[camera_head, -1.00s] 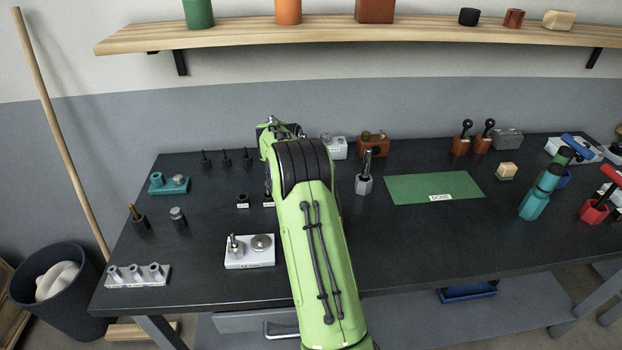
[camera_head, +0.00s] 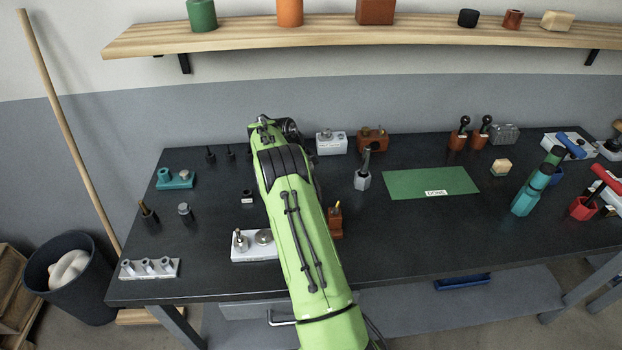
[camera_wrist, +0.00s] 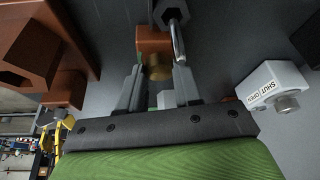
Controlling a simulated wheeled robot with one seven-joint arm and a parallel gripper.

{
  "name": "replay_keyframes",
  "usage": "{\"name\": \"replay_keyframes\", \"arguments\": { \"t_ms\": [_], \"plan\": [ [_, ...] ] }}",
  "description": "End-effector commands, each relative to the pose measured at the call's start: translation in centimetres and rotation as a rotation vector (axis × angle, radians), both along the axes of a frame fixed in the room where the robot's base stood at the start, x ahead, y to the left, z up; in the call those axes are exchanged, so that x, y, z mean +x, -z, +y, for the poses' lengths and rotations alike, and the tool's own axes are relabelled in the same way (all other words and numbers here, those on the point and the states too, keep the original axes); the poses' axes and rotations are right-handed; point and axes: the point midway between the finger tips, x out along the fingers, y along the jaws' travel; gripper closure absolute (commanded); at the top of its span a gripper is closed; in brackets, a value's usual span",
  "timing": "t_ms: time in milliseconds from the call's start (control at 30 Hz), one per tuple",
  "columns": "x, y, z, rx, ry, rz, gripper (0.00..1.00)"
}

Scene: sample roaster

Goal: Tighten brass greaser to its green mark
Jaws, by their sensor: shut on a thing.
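In the wrist view a round brass part, which I take to be the brass greaser (camera_wrist: 158,69), sits at a small red-brown block (camera_wrist: 153,42). My gripper (camera_wrist: 157,80) has one finger on each side of the brass part and is shut on it. In the head view my green arm hides the gripper. A small red-brown block with a brass-coloured top (camera_head: 335,222) shows just right of the arm there; I cannot tell whether it is the same one. I cannot make out the green mark.
A grey hexagonal holder with a rod (camera_wrist: 172,15) stands close beyond the fingers. A white block labelled SHUT and OPEN (camera_wrist: 268,84) is to the right, a large red-brown block (camera_wrist: 42,50) to the left. A green DONE mat (camera_head: 410,187) lies on the dark table.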

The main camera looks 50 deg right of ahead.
Motion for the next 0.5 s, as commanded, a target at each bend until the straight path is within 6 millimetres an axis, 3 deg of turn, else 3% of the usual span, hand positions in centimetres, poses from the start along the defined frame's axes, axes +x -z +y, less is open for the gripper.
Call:
{"name": "replay_keyframes", "arguments": {
  "t_ms": [300,333,467,500],
  "plan": [
    [0.05,0.01,0.02,0.000,0.000,-0.001,0.97],
    [0.05,0.01,0.02,0.000,0.000,-0.001,0.62],
    [0.04,0.00,0.01,0.000,-0.001,0.000,0.42],
    [0.04,0.00,0.01,0.000,-0.001,0.000,0.41]
  ]
}}
